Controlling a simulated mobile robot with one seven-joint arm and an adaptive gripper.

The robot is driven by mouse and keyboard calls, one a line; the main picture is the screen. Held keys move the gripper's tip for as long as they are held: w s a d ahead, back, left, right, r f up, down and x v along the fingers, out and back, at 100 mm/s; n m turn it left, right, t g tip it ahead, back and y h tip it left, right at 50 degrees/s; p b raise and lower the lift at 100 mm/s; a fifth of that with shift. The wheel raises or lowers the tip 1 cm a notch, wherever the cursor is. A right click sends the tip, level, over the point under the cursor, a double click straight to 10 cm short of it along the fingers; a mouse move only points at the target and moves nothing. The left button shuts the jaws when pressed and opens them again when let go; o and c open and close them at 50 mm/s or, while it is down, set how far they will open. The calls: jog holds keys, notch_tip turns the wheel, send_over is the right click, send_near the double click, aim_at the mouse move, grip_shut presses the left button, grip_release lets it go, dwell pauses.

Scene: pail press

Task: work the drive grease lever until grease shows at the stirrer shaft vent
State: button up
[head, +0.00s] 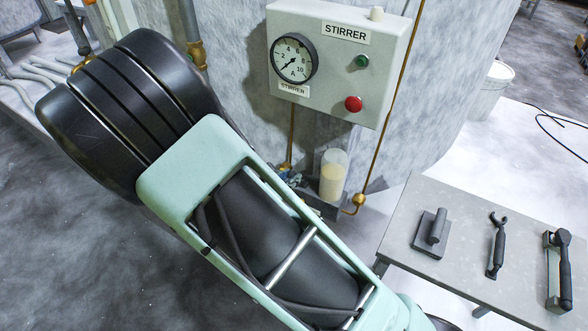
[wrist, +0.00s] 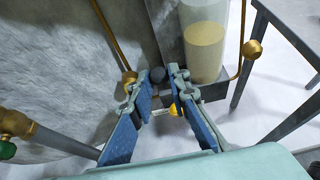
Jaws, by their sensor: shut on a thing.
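In the wrist view, my gripper (wrist: 160,82) has its two blue-padded fingers on either side of a dark round knob (wrist: 157,75), which I take to be the grease lever's end. It is shut on that knob. A small yellow-tipped piece (wrist: 173,111) shows between the fingers, nearer the camera. A clear reservoir (wrist: 204,45) of pale yellow grease stands just right of the fingers on a dark bracket. In the head view the reservoir (head: 333,176) stands below the stirrer box; the lever is too small there to make out. I cannot identify the stirrer shaft vent or any grease at it.
The stirrer box (head: 340,60) carries an ammeter (head: 294,59) with its needle low, a green button (head: 362,61) and a red button (head: 353,104). A brass pipe (head: 384,130) runs down beside the reservoir. A grey table (head: 440,205) with several tools stands at right.

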jog(key=shift+s+a+f, duration=0.15)
jog(key=shift+a, duration=0.05)
grip_shut()
grip_release()
jog(key=shift+s+a+f+b, duration=0.3)
jog(key=shift+s+f+b, duration=0.2)
jog(key=shift+f, duration=0.1)
jog(key=shift+s+a+f+b, duration=0.4)
jog(key=shift+s+f, duration=0.1)
jog(key=shift+f, duration=0.15)
jog(key=shift+s+a+f+b, duration=0.25)
jog(key=shift+s+f+b, duration=0.25)
jog(key=shift+f, duration=0.1)
grip_shut()
grip_release()
jog(key=shift+w+d+r+p, duration=0.2)
jog(key=shift+w+r+p, duration=0.15)
jog(key=shift+r, duration=0.15)
jog(key=w+r, duration=0.1)
jog(key=w+d+r+p, duration=0.1)
jog(key=shift+w+d+r, duration=0.15)
jog(key=shift+d+r, duration=0.15)
jog(key=shift+r, duration=0.1)
jog(key=shift+w+d+r, duration=0.1)
jog(key=shift+w, duration=0.05)
grip_shut()
jog(key=shift+w, duration=0.1)
